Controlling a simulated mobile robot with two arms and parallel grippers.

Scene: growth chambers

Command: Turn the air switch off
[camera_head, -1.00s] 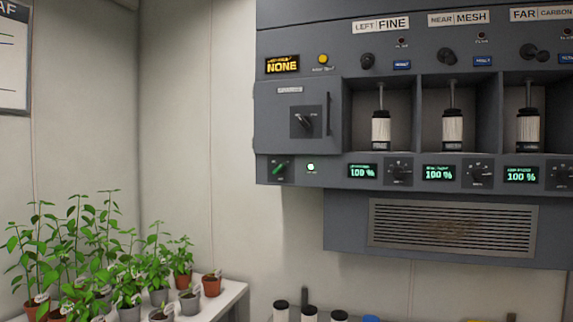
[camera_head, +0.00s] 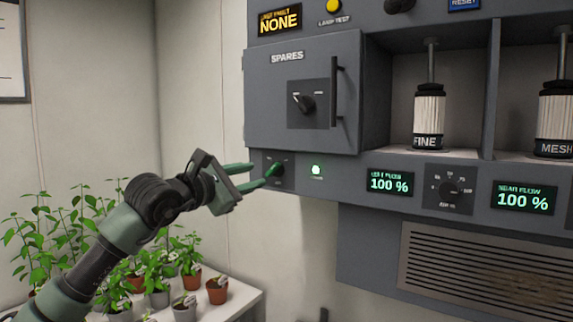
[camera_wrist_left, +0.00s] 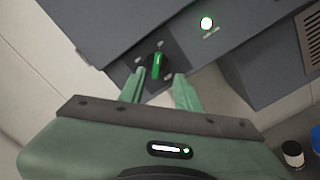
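The air switch (camera_head: 274,170) is a small green-handled rotary knob on a dark plate at the lower left of the grey cabinet. It also shows in the left wrist view (camera_wrist_left: 156,66), with its green handle close to upright in that picture. My left gripper (camera_head: 259,175) is open, its two green fingers pointing at the knob. In the left wrist view the fingertips (camera_wrist_left: 160,76) lie on either side of the knob's lower part, the left one very near it. I cannot tell whether they touch it. My right gripper is not in view.
A lit green lamp (camera_head: 316,170) sits right of the switch. The spares door (camera_head: 270,100) with its own knob and handle is above. Potted plants stand on a white bench (camera_head: 240,296) below left. A vent grille (camera_head: 480,262) is at lower right.

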